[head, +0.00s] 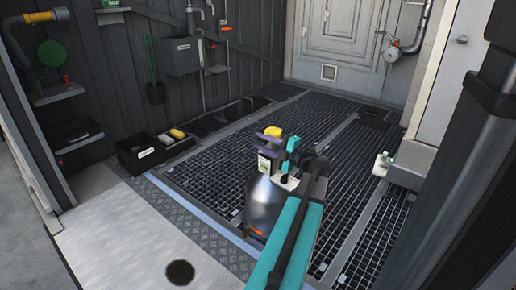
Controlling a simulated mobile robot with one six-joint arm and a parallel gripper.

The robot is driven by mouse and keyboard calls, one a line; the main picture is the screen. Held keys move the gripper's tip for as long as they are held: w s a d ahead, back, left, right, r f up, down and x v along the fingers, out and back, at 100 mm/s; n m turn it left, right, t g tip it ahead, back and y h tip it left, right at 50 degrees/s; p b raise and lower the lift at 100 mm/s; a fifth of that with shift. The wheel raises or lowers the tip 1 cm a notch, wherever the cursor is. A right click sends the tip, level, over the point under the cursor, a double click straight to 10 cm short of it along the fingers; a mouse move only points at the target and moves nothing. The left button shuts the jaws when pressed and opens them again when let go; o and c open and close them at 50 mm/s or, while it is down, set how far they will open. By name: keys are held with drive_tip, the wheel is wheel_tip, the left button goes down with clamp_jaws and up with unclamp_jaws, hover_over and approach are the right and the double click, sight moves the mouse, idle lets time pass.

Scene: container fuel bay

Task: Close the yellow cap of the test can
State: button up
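A yellow cap (273,131) shows near the middle of the head view, just beyond the purple fingers of my gripper (266,141). I cannot tell whether the cap touches the fingers or whether it is seated or tilted. Below the fingers is a small white and green label (264,163), possibly on the test can; most of what bears it is hidden by my gripper and wrist. The purple fingers point left, and the gap between them is too small to read.
A rounded grey body with an orange mark (262,208) stands below the gripper; I cannot tell what it is. A black bin (140,158) is at left. A small white bottle (382,164) is at right. Open grating (215,170) lies between.

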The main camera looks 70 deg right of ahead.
drive_tip(key=p+v, duration=0.4)
drive_tip(key=v, duration=0.9)
drive_tip(key=shift+s+a+p, duration=0.15)
drive_tip(key=shift+s+p, duration=0.2)
drive_tip(key=shift+w, duration=0.1)
